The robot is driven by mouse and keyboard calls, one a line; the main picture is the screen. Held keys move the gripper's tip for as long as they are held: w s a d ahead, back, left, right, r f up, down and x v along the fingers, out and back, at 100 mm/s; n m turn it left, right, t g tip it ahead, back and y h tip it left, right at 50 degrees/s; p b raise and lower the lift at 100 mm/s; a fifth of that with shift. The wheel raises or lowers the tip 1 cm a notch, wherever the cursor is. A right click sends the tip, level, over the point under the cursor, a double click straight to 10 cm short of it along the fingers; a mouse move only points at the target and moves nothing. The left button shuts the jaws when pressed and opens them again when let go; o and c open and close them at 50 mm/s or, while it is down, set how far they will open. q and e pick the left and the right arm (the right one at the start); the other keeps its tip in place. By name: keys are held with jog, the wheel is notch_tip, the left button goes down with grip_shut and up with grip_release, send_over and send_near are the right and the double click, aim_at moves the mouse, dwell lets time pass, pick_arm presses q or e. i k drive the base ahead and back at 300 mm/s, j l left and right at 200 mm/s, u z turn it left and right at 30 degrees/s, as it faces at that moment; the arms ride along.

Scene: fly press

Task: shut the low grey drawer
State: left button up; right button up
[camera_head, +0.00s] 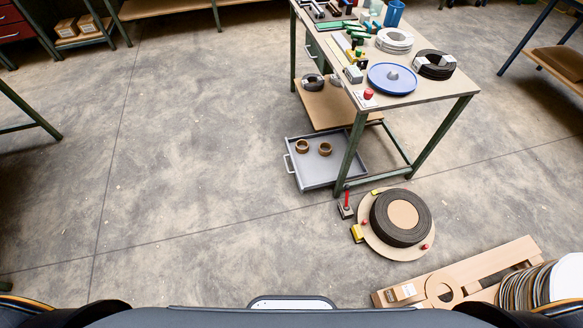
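The low grey drawer (318,176) stands pulled out under the workbench, near the floor, in the head view. It sticks out to the left past the bench's green front leg (350,152). Its pale handle (287,164) is on the left end. Two brown rings (302,146) lie inside it, side by side. The right end of the drawer is partly hidden by the bench leg. Neither of my grippers is in view, and nothing of mine touches the drawer.
A wooden shelf (328,107) is above the drawer. The workbench top (437,90) holds a blue dish, reels and tools. A round board (379,240) with a dark coil lies on the floor, front right. Open floor (190,180) lies left of the drawer.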

aim_at(312, 170)
jog(key=k, duration=1)
jog(key=i+z, duration=0.15)
jog(key=i, duration=0.3)
jog(key=i+j+z, duration=0.1)
jog(key=i, duration=0.35)
jog(key=i+j+z, duration=0.15)
jog(key=i, duration=0.3)
jog(key=i+j+z, duration=0.1)
jog(key=i+j, duration=0.2)
jog(key=i+j+z, duration=0.15)
jog(key=i, duration=0.4)
jog(key=j, duration=0.1)
